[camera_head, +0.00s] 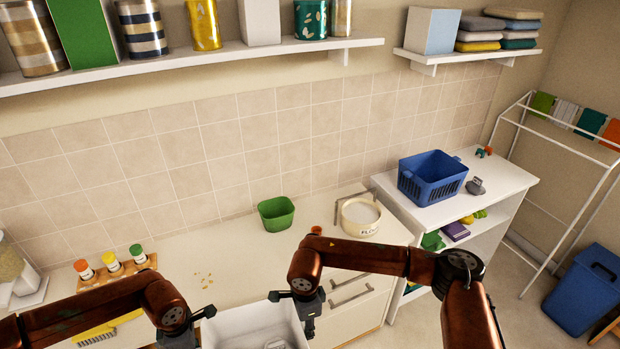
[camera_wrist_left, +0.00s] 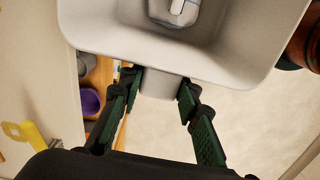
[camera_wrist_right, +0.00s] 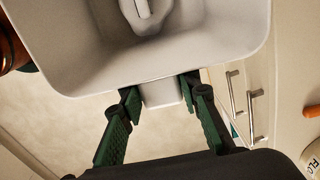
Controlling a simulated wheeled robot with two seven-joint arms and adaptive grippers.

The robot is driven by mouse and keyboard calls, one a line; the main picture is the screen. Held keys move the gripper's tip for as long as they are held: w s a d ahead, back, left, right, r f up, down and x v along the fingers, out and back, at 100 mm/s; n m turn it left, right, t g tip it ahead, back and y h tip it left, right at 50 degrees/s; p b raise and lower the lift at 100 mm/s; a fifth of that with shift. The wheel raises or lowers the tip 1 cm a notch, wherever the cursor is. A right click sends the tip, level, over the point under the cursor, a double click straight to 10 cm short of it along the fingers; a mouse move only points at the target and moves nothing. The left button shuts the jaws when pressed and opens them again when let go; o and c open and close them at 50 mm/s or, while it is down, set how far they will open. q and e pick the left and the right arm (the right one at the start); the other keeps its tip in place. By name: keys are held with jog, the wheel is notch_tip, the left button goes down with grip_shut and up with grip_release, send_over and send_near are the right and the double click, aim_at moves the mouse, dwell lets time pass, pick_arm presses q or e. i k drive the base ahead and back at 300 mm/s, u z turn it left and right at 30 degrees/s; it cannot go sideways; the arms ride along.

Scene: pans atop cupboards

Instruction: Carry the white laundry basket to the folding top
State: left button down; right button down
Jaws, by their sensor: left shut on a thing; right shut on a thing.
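The white laundry basket (camera_head: 258,322) is at the bottom middle of the head view, between my two grippers, its near part cut off by the frame. My left gripper (camera_head: 197,330) is shut on the tab (camera_wrist_left: 160,86) at one end of the basket. My right gripper (camera_head: 306,305) is shut on the tab (camera_wrist_right: 160,92) at the other end. A pale grey-white item (camera_wrist_left: 178,12) lies inside; I cannot tell what it is. In the wrist views, floor shows below the basket. A white top (camera_head: 500,182) on an open shelf unit stands at the right.
On that top are a blue basket (camera_head: 432,178) and a small grey object (camera_head: 476,187). The lower counter (camera_head: 240,262) bears a green tub (camera_head: 276,213), a round pale container (camera_head: 360,216) and a rack of jars (camera_head: 112,266). A drying rack (camera_head: 560,150) and blue bin (camera_head: 587,290) stand far right.

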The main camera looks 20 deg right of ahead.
aim_at(488, 173)
jog(key=z, duration=3.1)
jog(key=i, duration=4.95)
